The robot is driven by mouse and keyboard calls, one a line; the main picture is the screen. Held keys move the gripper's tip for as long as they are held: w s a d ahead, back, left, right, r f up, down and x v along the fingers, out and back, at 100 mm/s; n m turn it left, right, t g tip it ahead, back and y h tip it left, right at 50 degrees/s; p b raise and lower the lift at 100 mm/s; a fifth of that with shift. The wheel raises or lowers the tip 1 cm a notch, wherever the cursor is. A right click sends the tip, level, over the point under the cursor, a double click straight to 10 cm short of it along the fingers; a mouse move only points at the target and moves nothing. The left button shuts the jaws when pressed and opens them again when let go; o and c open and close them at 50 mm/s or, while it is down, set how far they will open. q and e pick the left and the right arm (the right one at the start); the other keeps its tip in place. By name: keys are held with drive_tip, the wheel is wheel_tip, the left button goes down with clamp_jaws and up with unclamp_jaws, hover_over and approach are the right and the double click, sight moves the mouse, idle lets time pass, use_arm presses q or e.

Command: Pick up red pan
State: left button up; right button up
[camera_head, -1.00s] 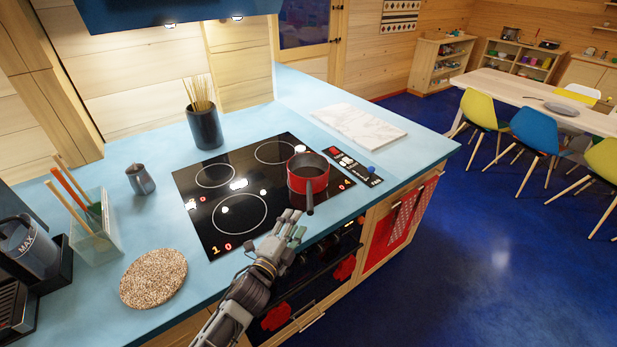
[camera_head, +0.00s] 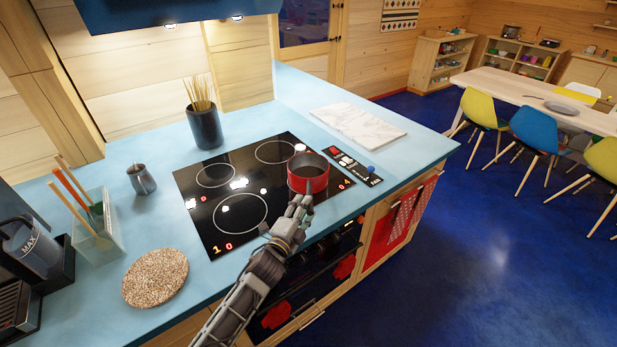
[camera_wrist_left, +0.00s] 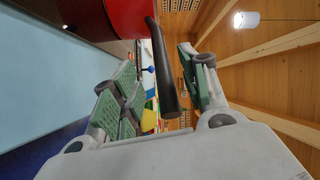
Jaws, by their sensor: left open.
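The red pan (camera_head: 309,181) sits on the front right burner of the black cooktop (camera_head: 213,233). Its dark handle points toward the counter's front edge. My left gripper (camera_head: 302,203) is at the handle, in front of the pan. In the left wrist view the red pan (camera_wrist_left: 112,14) is at the top, and its black handle (camera_wrist_left: 165,75) runs down between the two green-padded fingers of the left gripper (camera_wrist_left: 165,85). The fingers are open, with visible gaps on both sides of the handle. My right gripper is not in view.
A marble board (camera_head: 358,126) lies behind and right of the cooktop. A dark vase (camera_head: 205,128), a metal jug (camera_head: 141,180), a utensil holder (camera_head: 100,236) and a round cork mat (camera_head: 155,277) stand or lie to the left. The oven front is below the counter edge.

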sight(309, 186)
use_arm(q)
drive_tip(key=shift+w, duration=0.15)
drive_tip(key=shift+p+x, duration=0.65)
drive_tip(key=shift+x, duration=1.8)
drive_tip(key=shift+a+r, duration=0.1)
clamp_jaws()
drive_tip(key=shift+w+r, duration=0.1)
drive_tip(key=shift+r, duration=0.1)
